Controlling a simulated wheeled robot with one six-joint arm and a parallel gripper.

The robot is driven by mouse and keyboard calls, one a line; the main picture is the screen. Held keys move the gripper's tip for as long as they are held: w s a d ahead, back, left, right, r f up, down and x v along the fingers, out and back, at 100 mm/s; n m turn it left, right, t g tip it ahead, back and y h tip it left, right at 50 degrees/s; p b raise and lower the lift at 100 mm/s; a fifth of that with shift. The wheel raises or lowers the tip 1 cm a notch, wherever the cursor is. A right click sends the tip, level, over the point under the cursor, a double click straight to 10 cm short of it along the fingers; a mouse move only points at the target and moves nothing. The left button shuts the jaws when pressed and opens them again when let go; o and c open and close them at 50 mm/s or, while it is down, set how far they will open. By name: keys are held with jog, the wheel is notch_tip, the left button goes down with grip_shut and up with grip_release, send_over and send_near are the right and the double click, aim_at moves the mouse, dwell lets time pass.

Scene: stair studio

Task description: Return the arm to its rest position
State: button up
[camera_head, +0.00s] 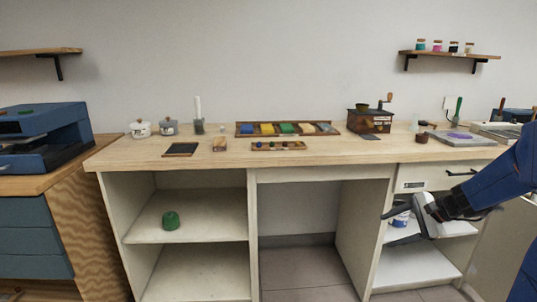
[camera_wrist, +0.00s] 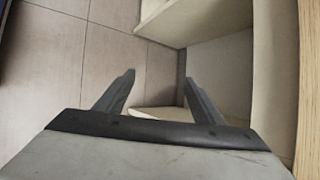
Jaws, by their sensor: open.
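My gripper (camera_head: 392,212) is at the right in the head view, in front of the right-hand shelf opening of the workbench. In the wrist view my gripper (camera_wrist: 158,92) has its two fingers spread apart with nothing between them. My arm, dark blue, comes in from the right edge of the head view. Behind the gripper, a white and blue jar (camera_head: 401,218) stands on the right shelf, partly hidden by it.
The workbench (camera_head: 330,160) holds a tray of coloured blocks (camera_head: 288,129), a wooden grinder (camera_head: 370,121) and several jars. A green object (camera_head: 171,220) sits on the left shelf. A drawer handle (camera_head: 461,172) sticks out near my arm. Tiled floor (camera_wrist: 60,60) is clear.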

jog(key=s+a+r+n+g+h, duration=0.1)
jog(key=s+a+r+n, duration=0.1)
jog(key=s+a+n, duration=0.35)
jog(key=s+a+r+n+g+h, duration=0.1)
jog(key=s+a+r+n, duration=0.15)
jog(key=s+a, duration=0.55)
jog(key=s+d+n+h, duration=0.1)
jog(key=s+n, duration=0.3)
jog(key=s, duration=0.4)
jog(key=s+d+f+n+h, duration=0.1)
jog(key=s+n+h, duration=0.2)
jog(key=s, duration=0.6)
jog(key=shift+s+d+n+t, duration=0.25)
jog(key=shift+n+t, duration=0.15)
jog(key=shift+n, duration=0.2)
jog(key=shift+f, duration=0.1)
jog(key=shift+c, duration=0.2)
